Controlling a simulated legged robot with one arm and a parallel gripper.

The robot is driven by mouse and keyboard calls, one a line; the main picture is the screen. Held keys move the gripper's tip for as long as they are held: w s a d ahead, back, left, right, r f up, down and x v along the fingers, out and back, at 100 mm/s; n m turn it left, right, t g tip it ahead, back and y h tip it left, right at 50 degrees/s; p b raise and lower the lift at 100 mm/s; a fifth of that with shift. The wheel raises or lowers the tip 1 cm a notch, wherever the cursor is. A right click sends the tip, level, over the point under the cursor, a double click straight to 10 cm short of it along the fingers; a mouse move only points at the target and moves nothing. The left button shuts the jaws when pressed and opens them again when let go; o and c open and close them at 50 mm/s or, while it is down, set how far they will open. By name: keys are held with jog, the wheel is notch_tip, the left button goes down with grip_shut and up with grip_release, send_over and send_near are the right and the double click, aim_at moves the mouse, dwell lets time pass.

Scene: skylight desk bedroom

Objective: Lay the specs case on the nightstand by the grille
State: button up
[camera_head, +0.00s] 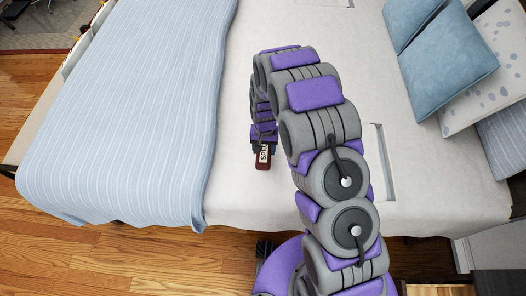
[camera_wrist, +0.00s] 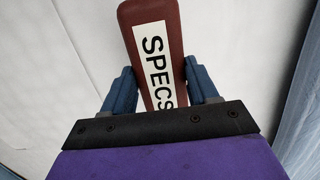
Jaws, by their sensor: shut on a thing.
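The specs case (camera_wrist: 175,22) is dark red with a white label reading SPECS. In the wrist view my gripper (camera_wrist: 162,88) has its two blue fingers on either side of the case and is shut on it. The head view shows the case (camera_head: 262,166) hanging below my gripper (camera_head: 263,148), over the white sheet near the bed's front edge. A pale piece of furniture at the lower right (camera_head: 488,245), beside the bed, may be the nightstand; only part shows. I cannot make out a grille.
The bed (camera_head: 400,205) fills most of the head view. A striped blue blanket (camera_head: 125,110) covers its left side. Blue pillows (camera_head: 450,60) and a spotted pillow (camera_head: 497,75) lie at the upper right. Bare wooden floor (camera_head: 130,260) runs along the front.

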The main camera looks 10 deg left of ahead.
aim_at(263, 151)
jog(key=shift+w+a+f, duration=0.15)
jog(key=shift+w, duration=0.15)
notch_tip(263, 151, down, 4)
jog(key=shift+a+r+b, duration=0.1)
jog(key=shift+r+b, duration=0.15)
jog(key=shift+b, duration=0.35)
jog(key=shift+r, duration=0.1)
jog(key=o, duration=1.1)
jog(key=r+p, duration=0.1)
jog(key=r, duration=0.3)
jog(key=w+r+p, duration=0.1)
jog(key=r, duration=0.7)
jog(key=shift+w+p, duration=0.25)
jog(key=shift+p, duration=0.15)
